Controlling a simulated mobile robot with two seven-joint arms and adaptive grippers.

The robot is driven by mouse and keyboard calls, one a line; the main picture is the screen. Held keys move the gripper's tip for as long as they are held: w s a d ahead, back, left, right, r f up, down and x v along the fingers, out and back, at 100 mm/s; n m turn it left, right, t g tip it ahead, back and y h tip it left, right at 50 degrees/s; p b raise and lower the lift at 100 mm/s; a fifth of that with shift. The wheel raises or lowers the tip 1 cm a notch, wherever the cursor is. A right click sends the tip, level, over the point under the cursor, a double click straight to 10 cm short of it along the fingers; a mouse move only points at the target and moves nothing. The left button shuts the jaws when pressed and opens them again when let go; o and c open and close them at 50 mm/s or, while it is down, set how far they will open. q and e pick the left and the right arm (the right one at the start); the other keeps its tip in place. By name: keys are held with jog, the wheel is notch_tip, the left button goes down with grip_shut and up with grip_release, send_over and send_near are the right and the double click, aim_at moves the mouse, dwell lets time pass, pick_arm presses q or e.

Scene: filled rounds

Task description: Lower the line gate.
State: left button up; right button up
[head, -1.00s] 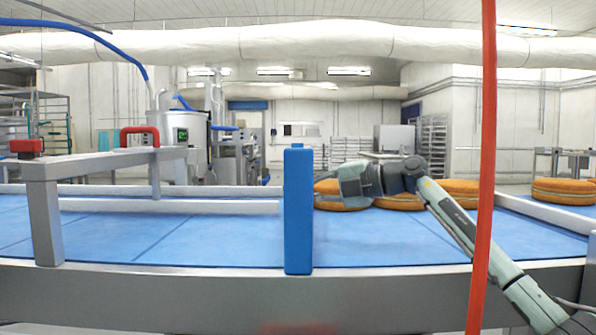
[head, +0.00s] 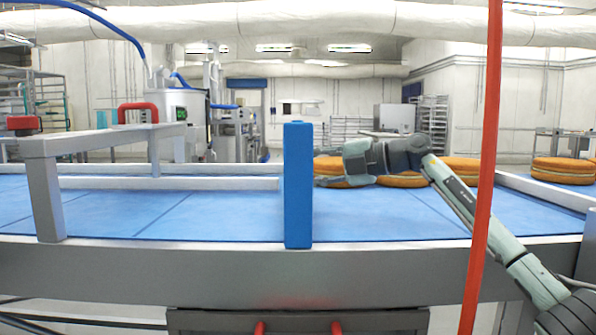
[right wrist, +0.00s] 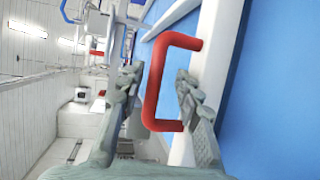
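In the right wrist view, a red U-shaped handle (right wrist: 155,85) is fixed to a pale rail (right wrist: 215,55) beside the blue belt. My right gripper (right wrist: 158,105) is open, with one finger on each side of the handle; contact cannot be told. In the head view, my right gripper (head: 330,165) points left over the belt, just right of a blue upright post (head: 298,185). The handle between its fingers cannot be made out there; the post may hide it. Which part is the gate is not clear. My left gripper is not in view.
A grey frame (head: 100,142) with a red handle (head: 138,113) stands at the left over the blue belt (head: 150,215). Several orange round cakes (head: 565,170) lie on the belt at the right. A red upright bar (head: 485,170) crosses the view in front of my right arm.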

jog(key=v, duration=1.1)
jog(key=shift+d, duration=0.15)
jog(key=shift+s, duration=0.1)
